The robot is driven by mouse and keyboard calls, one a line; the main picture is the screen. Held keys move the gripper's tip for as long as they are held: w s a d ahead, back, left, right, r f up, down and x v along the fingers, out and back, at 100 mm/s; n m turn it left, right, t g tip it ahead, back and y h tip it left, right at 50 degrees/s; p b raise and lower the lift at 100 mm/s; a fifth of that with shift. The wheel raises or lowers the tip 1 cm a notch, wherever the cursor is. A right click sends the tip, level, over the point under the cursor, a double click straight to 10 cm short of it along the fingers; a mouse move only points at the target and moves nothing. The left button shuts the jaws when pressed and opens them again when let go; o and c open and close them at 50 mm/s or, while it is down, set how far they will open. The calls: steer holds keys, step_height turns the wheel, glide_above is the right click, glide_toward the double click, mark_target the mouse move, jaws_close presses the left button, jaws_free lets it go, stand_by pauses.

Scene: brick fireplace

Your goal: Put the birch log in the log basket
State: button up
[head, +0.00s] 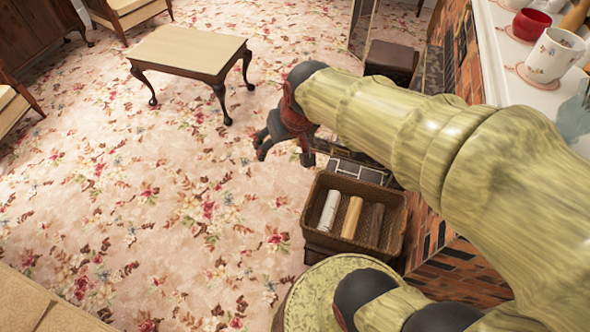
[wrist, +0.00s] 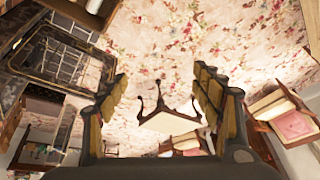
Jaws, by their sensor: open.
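The log basket (head: 397,232) is a brown woven box beside the hearth in the head view. Three logs lie side by side in it. The pale, whitish one at the left, which looks like the birch log (head: 329,211), lies beside a tan log and a dark brown log. My gripper (head: 285,152) is open and empty, apart from the basket, above its far-left side in the head view. In the wrist view my open fingers (wrist: 158,85) have only carpet and a table between them. The basket (wrist: 68,9) is cut off at the top left there, with the whitish log's end (wrist: 93,5).
A low table (head: 190,52) stands on the flowered carpet (head: 150,210). The brick fireplace (head: 455,265) and a mantel shelf with mugs (head: 553,55) run along the right. A dark box (head: 392,58) stands farther back. Open carpet lies left of the basket.

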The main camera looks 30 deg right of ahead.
steer(key=s+a+r+n, duration=0.1)
steer(key=s+r, duration=0.4)
steer(key=s, duration=0.6)
steer(key=shift+s+a+n+t, duration=0.25)
steer(key=shift+a+n+t, duration=0.15)
steer(key=shift+a, duration=0.45)
steer(key=shift+c, duration=1.2)
